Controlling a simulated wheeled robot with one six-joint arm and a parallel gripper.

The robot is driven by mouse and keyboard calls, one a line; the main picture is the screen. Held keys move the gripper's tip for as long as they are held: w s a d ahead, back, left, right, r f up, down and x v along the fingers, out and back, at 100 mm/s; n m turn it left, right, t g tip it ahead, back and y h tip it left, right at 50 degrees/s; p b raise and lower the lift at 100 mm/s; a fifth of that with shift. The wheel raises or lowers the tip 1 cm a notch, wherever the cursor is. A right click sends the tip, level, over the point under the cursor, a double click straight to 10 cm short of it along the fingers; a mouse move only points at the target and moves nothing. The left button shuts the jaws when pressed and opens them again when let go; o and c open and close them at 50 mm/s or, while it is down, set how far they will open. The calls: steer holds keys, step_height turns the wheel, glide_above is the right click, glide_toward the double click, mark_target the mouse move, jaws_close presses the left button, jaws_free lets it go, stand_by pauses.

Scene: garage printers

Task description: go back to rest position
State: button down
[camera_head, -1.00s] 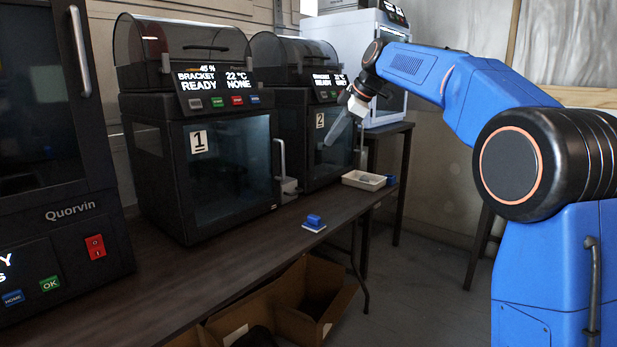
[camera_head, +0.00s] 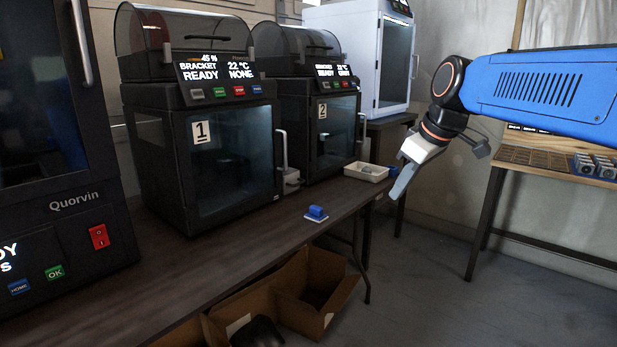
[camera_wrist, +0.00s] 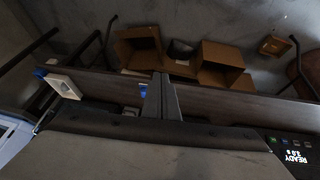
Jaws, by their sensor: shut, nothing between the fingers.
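My gripper (camera_head: 402,182) is in the head view to the right of the bench, pointing down, with its fingers together and nothing between them. It hangs in the air just right of the white tray in the picture. In the wrist view its dark fingers (camera_wrist: 161,98) are closed together over the bench edge. My blue arm reaches in from the right side of the head view.
Printer 1 (camera_head: 235,165) and printer 2 (camera_head: 335,130) stand on the dark bench (camera_head: 130,290). A white tray (camera_head: 366,173) and a blue-handled scraper-like item (camera_head: 316,213) lie near its edge. Open cardboard boxes (camera_head: 310,290) sit below. A second table (camera_head: 540,172) stands at right.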

steer(key=s+d+f+m+h, duration=0.1)
steer(key=s+d+f+m, duration=0.3)
steer(key=s+f, duration=0.7)
steer(key=s+d+f+m+h, duration=0.1)
steer(key=s+d+f+m, duration=0.3)
steer(key=s+f, duration=0.7)
steer(key=s, duration=0.3)
steer(key=shift+s+d+m+h, duration=0.25)
steer(key=shift+s+m+h, duration=0.05)
steer(key=shift+s+m, duration=0.1)
